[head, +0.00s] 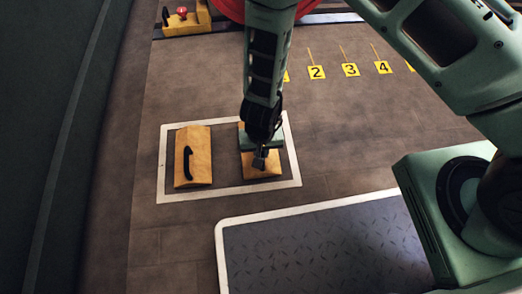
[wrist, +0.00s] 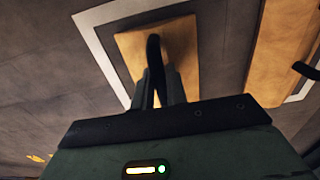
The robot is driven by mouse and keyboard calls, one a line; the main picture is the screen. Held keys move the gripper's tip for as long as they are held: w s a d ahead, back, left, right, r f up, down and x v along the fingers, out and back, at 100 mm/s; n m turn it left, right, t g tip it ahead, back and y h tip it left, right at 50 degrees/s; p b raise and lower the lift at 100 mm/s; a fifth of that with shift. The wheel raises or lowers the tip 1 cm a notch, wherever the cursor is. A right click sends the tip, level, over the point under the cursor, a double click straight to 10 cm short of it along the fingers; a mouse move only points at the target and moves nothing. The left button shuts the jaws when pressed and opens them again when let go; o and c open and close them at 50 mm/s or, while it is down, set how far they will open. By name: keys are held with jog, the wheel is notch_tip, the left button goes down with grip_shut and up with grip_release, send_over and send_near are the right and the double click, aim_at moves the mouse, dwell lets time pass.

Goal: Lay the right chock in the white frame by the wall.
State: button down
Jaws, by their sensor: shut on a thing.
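The right chock (head: 260,170), a yellow wooden block, is inside the right part of the white frame (head: 230,194) painted on the floor. My gripper (head: 262,152) is over it and hides much of its upper part. In the wrist view my gripper (wrist: 160,78) is shut on the black handle of this chock (wrist: 186,45). The frame's white line (wrist: 98,50) runs close beside the chock there. The chock looks level; I cannot tell whether its underside touches the floor. The left chock (head: 200,165), with a black handle, lies in the frame's left part.
The dark wall (head: 40,110) rises at the left. A white-edged metal tread plate (head: 320,250) lies in front of the frame. A yellow block with a red knob (head: 183,20) is at the back left. Floor behind the frame is clear.

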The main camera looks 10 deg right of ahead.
jog(key=shift+f, duration=0.3)
jog(key=c, duration=0.7)
grip_release()
jog(key=shift+r, duration=0.1)
jog(key=shift+s+r+p, duration=0.2)
jog(key=shift+r+p, duration=0.2)
jog(key=shift+r, duration=0.2)
jog(key=shift+s+r+p, duration=0.2)
jog(key=shift+r+p, duration=0.15)
jog(key=shift+r, duration=0.2)
jog(key=shift+s+a+r+p, duration=0.1)
jog(key=shift+s+r+p, duration=0.45)
jog(key=shift+r+p, duration=0.45)
jog(key=shift+s+d+r+p, duration=0.1)
jog(key=shift+s+r+p, duration=0.4)
jog(key=shift+r+p, duration=0.5)
jog(key=shift+s+a+r+p, duration=0.1)
jog(key=shift+s+r+p, duration=0.55)
jog(key=shift+r, duration=0.65)
jog(key=shift+w, duration=0.1)
